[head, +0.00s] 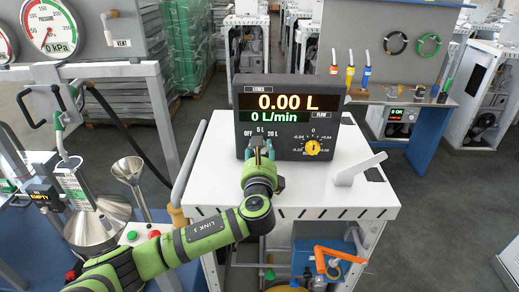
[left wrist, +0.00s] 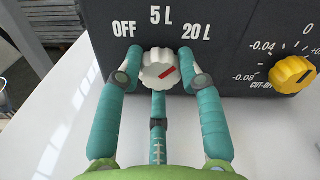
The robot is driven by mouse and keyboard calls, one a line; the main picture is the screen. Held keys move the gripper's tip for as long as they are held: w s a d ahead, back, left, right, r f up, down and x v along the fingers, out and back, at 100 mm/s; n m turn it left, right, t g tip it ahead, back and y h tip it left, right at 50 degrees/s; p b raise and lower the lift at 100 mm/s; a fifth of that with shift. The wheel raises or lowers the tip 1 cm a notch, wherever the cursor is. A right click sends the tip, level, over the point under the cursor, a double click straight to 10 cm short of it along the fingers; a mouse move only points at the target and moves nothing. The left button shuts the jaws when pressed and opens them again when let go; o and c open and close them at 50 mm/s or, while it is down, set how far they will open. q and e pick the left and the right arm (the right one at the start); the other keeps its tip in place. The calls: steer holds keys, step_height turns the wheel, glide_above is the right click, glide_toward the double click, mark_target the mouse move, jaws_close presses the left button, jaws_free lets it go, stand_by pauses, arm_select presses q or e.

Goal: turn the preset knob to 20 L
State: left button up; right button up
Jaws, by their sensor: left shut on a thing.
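The white preset knob (left wrist: 155,60) is on the dark front panel of the dispenser display (head: 290,95), below the labels OFF, 5 L and 20 L. In the head view my left gripper (head: 259,148) covers the knob. The display reads 0.00 L and 0 L/min. My right gripper is in neither view.
A yellow cut-off knob (head: 312,148) sits to the right on the same panel. The white cabinet top (head: 225,150) is mostly clear, with a white lever (head: 358,168) at right. A metal funnel (head: 128,168) and a pressure gauge (head: 52,27) stand at left.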

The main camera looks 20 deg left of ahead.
arm_select(q)
steer(key=shift+d+f, duration=0.15)
steer(key=shift+f, duration=0.25)
steer(key=o, duration=1)
steer(key=shift+o, duration=0.7)
steer(key=shift+r, duration=0.1)
steer(key=v, duration=1.2)
